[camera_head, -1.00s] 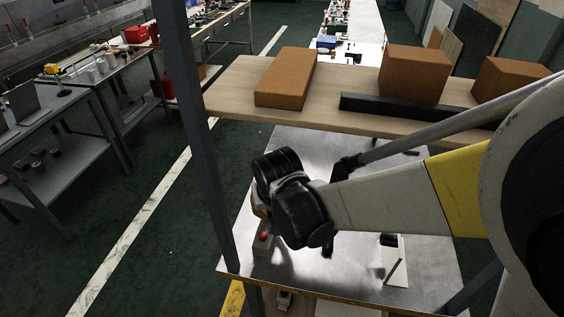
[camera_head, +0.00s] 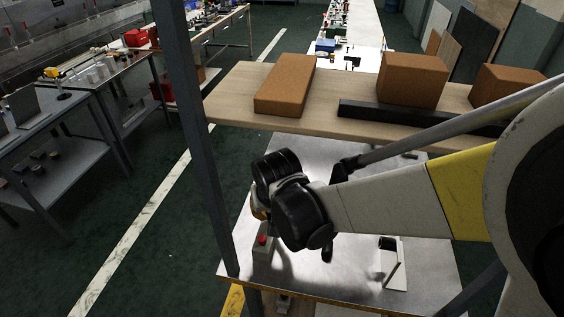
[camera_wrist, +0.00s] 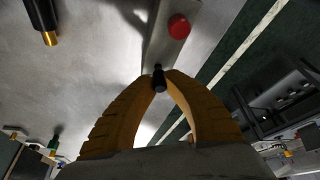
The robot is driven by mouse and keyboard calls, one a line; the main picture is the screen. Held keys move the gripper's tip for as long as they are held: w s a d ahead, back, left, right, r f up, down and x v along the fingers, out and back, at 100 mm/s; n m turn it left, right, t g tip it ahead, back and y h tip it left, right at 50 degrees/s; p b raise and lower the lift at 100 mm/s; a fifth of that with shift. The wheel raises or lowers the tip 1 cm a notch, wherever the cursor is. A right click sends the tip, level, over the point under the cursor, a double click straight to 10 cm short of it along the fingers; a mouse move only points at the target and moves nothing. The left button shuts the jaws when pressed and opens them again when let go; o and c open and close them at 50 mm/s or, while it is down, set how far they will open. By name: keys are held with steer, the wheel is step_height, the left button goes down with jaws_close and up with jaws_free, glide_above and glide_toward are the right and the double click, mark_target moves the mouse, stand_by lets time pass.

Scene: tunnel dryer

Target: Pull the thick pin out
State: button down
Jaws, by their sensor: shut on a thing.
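In the wrist view my gripper (camera_wrist: 160,76) has two ribbed orange-yellow fingers whose tips close on a small dark pin (camera_wrist: 159,80). The pin shows at the end of a pale grey block with a red button (camera_wrist: 179,27); I cannot tell whether it is still seated in something. A black cylinder with a brass tip (camera_wrist: 47,30) shows at the upper left, apart from my fingers. In the head view my arm's end hides most of my gripper and the pin. The red-buttoned block (camera_head: 262,248) stands just below it on the metal tabletop (camera_head: 330,262).
A wooden shelf (camera_head: 228,95) with brown blocks (camera_head: 286,85) and a black bar (camera_head: 400,114) spans behind and above the tabletop. A grey post (camera_head: 196,140) rises at its left. A small white stand (camera_head: 397,268) is at the right. The tabletop's middle front is clear.

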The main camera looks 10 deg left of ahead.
steer(key=shift+r+p, duration=1.05)
steer(key=shift+r, duration=0.45)
steer(key=shift+r+p, duration=1.15)
steer(key=shift+r, duration=0.4)
steer(key=shift+f, duration=0.1)
